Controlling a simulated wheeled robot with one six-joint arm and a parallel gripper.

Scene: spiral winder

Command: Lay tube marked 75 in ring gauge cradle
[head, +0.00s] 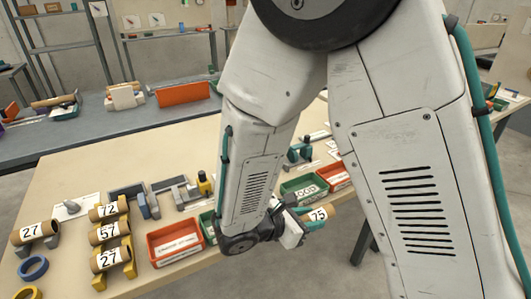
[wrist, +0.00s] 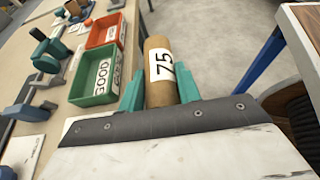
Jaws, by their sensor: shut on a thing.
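My gripper (wrist: 163,92) is shut on a brown cardboard tube (wrist: 158,48) with a white label reading 75. Its teal fingers press the tube from both sides, and the tube points away from the wrist. The tube's label also shows in the head view (head: 318,214), at the right of my wrist, near the table's front edge. I cannot tell for sure which stand is the ring gauge cradle. A grey cradle (head: 48,245) at the far left, near loose blue and yellow rings, carries a tube marked 27 (head: 33,232).
A yellow rack (head: 128,268) holds tubes marked 72, 57 and 27. A red bin (head: 175,243) stands beside it. A green bin marked GOOD (wrist: 97,98) and a red bin (wrist: 103,30) stand left of the held tube. My arm hides much of the table's middle.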

